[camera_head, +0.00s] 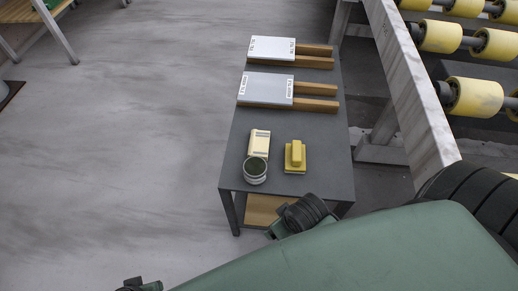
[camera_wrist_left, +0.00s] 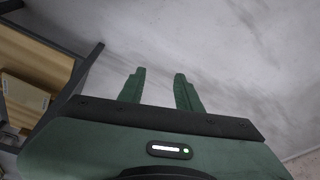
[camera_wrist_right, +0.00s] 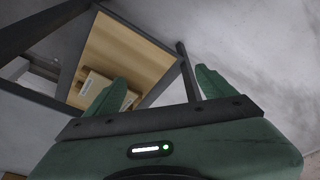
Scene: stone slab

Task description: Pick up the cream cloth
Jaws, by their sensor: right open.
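The cream cloth (camera_head: 259,142) appears as a folded, pale rectangular piece with thin dark stripes, lying near the front left of the dark table (camera_head: 238,183). A round cup (camera_head: 255,173) with dark green contents stands at its front edge and overlaps it in the head view. My left gripper (camera_wrist_left: 160,73) is open and empty above the floor, beside the table's side. My right gripper (camera_wrist_right: 161,74) is open and empty, low near the wooden lower shelf (camera_wrist_right: 125,55). Neither gripper's fingers are clear in the head view. Neither touches the cloth.
A yellow block with a handle (camera_head: 295,158) lies right of the cloth. Two labelled boards (camera_head: 271,49) (camera_head: 265,88) with wooden bars lie further back. A pale labelled item (camera_wrist_right: 95,88) rests on the lower shelf. Rollers (camera_head: 475,97) and a metal frame stand right.

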